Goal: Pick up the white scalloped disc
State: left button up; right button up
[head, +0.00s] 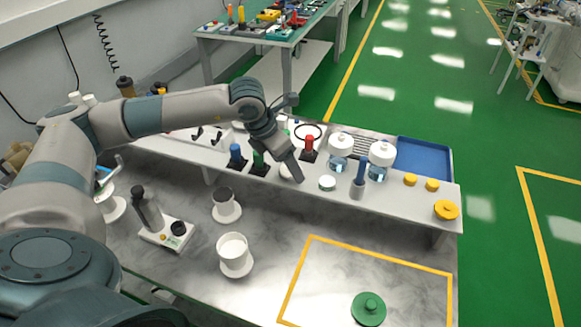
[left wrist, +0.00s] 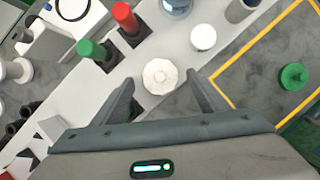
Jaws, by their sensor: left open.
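The white scalloped disc (left wrist: 160,76) lies on the white raised shelf in the left wrist view, between my two fingertips as seen from the wrist. In the head view the disc (head: 285,171) is partly hidden by my gripper. My left gripper (head: 296,176) points down at the shelf over the disc. Its fingers are apart and empty in the left wrist view (left wrist: 160,80), one on each side of the disc. I cannot tell the exact height of the fingertips above it. My right gripper is not in view.
Close by on the shelf (head: 400,205) are a white round lid (head: 327,183), a green knob (head: 259,162), a red knob (head: 309,147) and a grey cup with a blue handle (head: 358,183). Two clear white-capped jars (head: 380,160) and a blue tray (head: 425,158) stand farther right.

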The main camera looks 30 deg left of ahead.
aim_at(287, 171)
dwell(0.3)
pick_arm(q)
jog(key=c, duration=1.1)
jog(key=shift+r, duration=0.2)
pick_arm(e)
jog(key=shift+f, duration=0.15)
pick_arm(q)
jog(key=shift+r+b, duration=0.25)
jog(key=shift+b, duration=0.1)
jog(key=r+b, duration=0.2)
jog(key=r, duration=0.1)
jog(key=shift+d+r, duration=0.1)
jog(key=shift+d, duration=0.1)
jog(key=shift+w+d+r+b, duration=0.7)
jog(key=shift+d+r, duration=0.45)
jog(key=shift+d, duration=0.6)
jog(key=shift+w+d+r+b, duration=0.5)
jog(key=shift+w+d+r, duration=0.55)
jog(key=shift+d, duration=0.65)
jog(key=shift+w+d+r+b, duration=0.6)
jog(key=shift+d+r, duration=0.7)
jog(key=shift+d, duration=0.45)
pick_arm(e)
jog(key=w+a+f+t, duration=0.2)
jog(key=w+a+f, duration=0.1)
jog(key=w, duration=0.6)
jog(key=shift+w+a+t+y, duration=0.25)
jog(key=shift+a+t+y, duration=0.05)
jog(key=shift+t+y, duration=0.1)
